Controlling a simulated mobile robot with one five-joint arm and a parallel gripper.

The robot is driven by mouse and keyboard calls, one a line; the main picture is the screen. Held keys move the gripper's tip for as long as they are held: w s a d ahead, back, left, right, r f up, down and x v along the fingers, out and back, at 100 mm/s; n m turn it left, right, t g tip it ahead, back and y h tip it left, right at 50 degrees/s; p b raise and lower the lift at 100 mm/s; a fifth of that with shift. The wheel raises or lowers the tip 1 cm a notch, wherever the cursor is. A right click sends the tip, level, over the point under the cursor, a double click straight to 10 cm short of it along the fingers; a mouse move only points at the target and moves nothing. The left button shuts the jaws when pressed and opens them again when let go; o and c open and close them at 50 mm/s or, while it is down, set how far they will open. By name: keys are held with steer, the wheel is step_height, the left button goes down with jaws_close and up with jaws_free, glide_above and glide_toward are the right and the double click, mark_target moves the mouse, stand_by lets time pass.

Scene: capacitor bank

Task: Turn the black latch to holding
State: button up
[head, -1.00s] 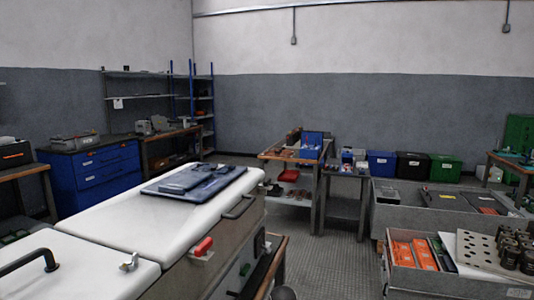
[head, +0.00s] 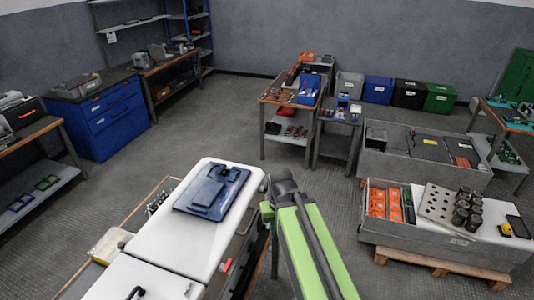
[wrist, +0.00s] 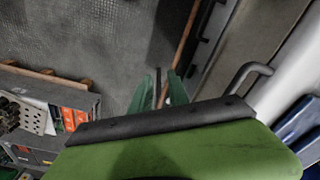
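I cannot pick out the black latch for certain in either current view. The white-topped cabinet (head: 176,245) stands at the lower left of the head view, and my arm partly covers its right side. A red handle (head: 226,265) sits on that side. In the wrist view, a dark bar handle (wrist: 246,76) is on the white cabinet at the right, and small dark fittings line a panel near the top. My gripper (wrist: 162,78) shows as two green fingers with a narrow gap between them, holding nothing that I can see, above the floor.
A blue panel (head: 212,190) lies on the cabinet top. Grey bins with orange boxes (head: 385,203) stand on a pallet at the right. A workbench (head: 295,95) stands at the back. The grey floor (head: 215,110) between them is clear.

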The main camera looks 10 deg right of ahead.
step_height(320, 180, up, 14)
steer(key=w+p, duration=0.3)
steer(key=p, duration=0.7)
steer(key=w+r+m+p, duration=0.3)
steer(key=w+r+p, duration=0.4)
steer(key=w, duration=0.1)
steer(key=w+f+m, duration=0.1)
steer(key=w+m, duration=0.2)
steer(key=w, duration=0.7)
steer(key=shift+g, duration=0.3)
steer(key=f+b, duration=0.5)
steer(key=b, duration=0.1)
steer(key=f+b, duration=0.5)
steer(key=f, duration=0.1)
steer(key=f+b, duration=0.6)
steer(key=shift+s+d+b, duration=0.15)
steer(key=shift+d+b, duration=0.15)
steer(key=shift+b, duration=0.05)
steer(key=shift+r, duration=0.1)
jaws_close()
